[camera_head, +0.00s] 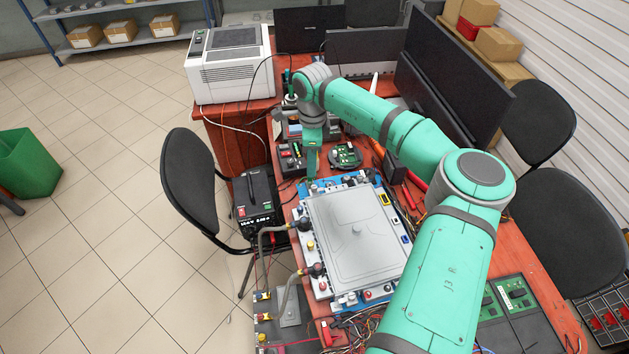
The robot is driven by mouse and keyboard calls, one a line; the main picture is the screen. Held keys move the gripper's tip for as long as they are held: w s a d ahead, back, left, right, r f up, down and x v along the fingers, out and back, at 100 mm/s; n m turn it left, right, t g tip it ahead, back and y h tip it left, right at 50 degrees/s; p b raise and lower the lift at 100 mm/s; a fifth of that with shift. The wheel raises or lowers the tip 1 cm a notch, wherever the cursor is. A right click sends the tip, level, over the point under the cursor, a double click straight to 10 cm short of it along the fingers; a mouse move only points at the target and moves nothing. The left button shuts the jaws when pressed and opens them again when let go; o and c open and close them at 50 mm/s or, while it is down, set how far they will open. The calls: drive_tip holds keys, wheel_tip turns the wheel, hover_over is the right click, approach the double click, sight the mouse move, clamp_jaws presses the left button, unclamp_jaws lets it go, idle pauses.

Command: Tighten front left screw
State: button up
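A grey metal unit with a flat lid (356,240) sits on a blue base (345,182) on the red workbench. Small fittings and screws line its rim, too small to tell apart. The front left screw cannot be singled out. My gripper (311,180) points down at the unit's far left corner, with the green arm reaching over from the right. Its fingertips are too small to show whether they are open or shut, or touching anything.
A circuit board (345,155) and a small device with buttons (291,158) lie beyond the unit. Monitors (452,85) stand behind my arm. A white printer (230,65) is at the back left. A black power box (257,200) and chair (190,175) stand left of the bench.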

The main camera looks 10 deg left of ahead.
sight(315, 186)
drive_tip(key=f, duration=0.6)
drive_tip(key=d+f, duration=0.1)
drive_tip(key=f, duration=0.2)
drive_tip(key=shift+w+f, duration=0.25)
drive_tip(key=shift+w, duration=0.05)
drive_tip(key=shift+a+f, duration=0.1)
drive_tip(key=shift+f, duration=0.35)
